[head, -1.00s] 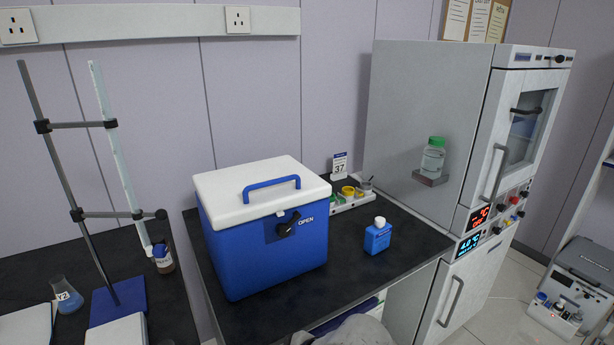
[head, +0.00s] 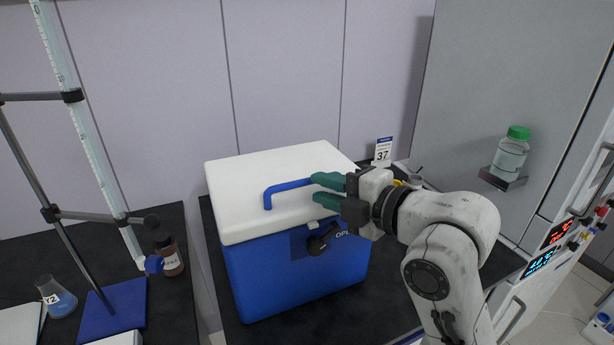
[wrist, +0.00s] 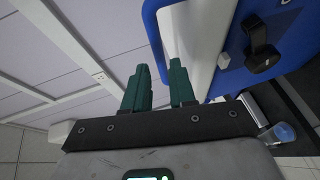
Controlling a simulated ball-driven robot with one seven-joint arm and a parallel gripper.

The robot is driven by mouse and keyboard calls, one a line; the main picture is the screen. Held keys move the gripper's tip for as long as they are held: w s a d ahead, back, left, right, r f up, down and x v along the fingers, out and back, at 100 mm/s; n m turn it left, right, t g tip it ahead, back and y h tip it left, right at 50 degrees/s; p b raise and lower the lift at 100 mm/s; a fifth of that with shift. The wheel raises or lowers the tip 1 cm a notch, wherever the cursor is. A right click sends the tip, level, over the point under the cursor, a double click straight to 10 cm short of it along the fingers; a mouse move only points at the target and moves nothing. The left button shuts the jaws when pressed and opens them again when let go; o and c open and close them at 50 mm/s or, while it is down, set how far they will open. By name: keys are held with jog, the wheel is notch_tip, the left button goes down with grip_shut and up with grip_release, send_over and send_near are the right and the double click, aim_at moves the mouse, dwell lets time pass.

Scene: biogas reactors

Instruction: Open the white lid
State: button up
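The white lid (head: 265,165) lies closed on the blue cooler box (head: 290,285). Its blue handle (head: 283,188) stands on top, with its right end hidden behind my gripper. My gripper (head: 314,196) comes from the right, its two green fingers apart near the handle's right end. In the wrist view the fingers (wrist: 160,80) are apart, and the blue handle (wrist: 152,30) appears between their tips in the picture; I cannot tell whether they touch it. The black latch (head: 322,240) on the box front points up-right towards the partly covered OPEN label. It shows in the wrist view too (wrist: 262,50).
A stand with a burette (head: 90,140) is on the left, with a brown bottle (head: 170,258) and a flask (head: 57,298). A tall grey cabinet (head: 500,90) with a green-capped jar (head: 510,155) stands right. The wall is behind the box.

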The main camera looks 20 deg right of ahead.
aim_at(306, 184)
jog(key=p+x, duration=0.1)
jog(key=x, duration=0.4)
jog(key=shift+w+a+f, duration=0.15)
jog(key=shift+w+a, duration=0.05)
jog(key=shift+w, duration=0.1)
grip_shut()
